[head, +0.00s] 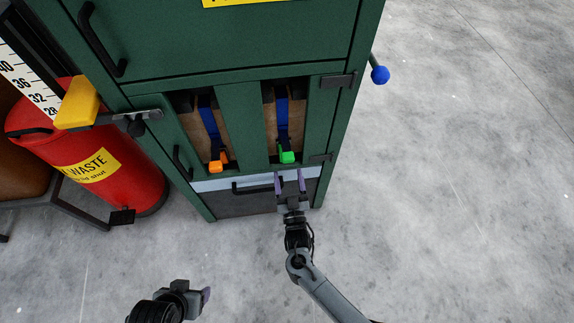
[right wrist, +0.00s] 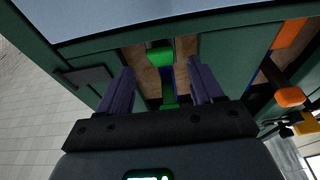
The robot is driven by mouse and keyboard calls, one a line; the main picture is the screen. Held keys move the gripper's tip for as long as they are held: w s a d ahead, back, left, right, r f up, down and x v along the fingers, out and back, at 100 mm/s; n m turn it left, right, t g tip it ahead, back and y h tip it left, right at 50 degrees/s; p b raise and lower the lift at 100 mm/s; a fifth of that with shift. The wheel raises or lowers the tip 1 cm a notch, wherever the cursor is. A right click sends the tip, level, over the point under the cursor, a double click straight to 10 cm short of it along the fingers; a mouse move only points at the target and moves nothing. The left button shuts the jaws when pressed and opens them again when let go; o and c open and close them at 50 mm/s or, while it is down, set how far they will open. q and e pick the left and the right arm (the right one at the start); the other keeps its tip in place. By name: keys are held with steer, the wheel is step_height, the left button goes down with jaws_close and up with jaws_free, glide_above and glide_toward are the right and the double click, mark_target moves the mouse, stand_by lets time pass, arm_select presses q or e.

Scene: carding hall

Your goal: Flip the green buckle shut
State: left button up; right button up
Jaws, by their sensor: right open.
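The green buckle (head: 287,156) sits at the lower end of a blue strap (head: 283,120) on the right-hand bay of the green cabinet. In the right wrist view one green block of the buckle (right wrist: 160,57) lies beyond my fingers, and another green piece shows lower between them. Whether its lever is up or down I cannot tell. My right gripper (head: 290,182) is open and empty, just below and in front of the buckle, with its purple fingers (right wrist: 160,85) on either side of it in the wrist view. My left gripper (head: 192,296) is low, far from the cabinet.
An orange buckle (head: 218,161) on a similar blue strap is in the left bay. A black bar handle (head: 255,187) lies below the bays. A red waste bin (head: 95,160) and yellow block (head: 78,103) stand left. The floor (head: 450,180) at right is clear.

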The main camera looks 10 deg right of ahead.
steer(key=p+v, duration=0.2)
steer(key=v, duration=0.4)
steer(key=shift+s, duration=0.35)
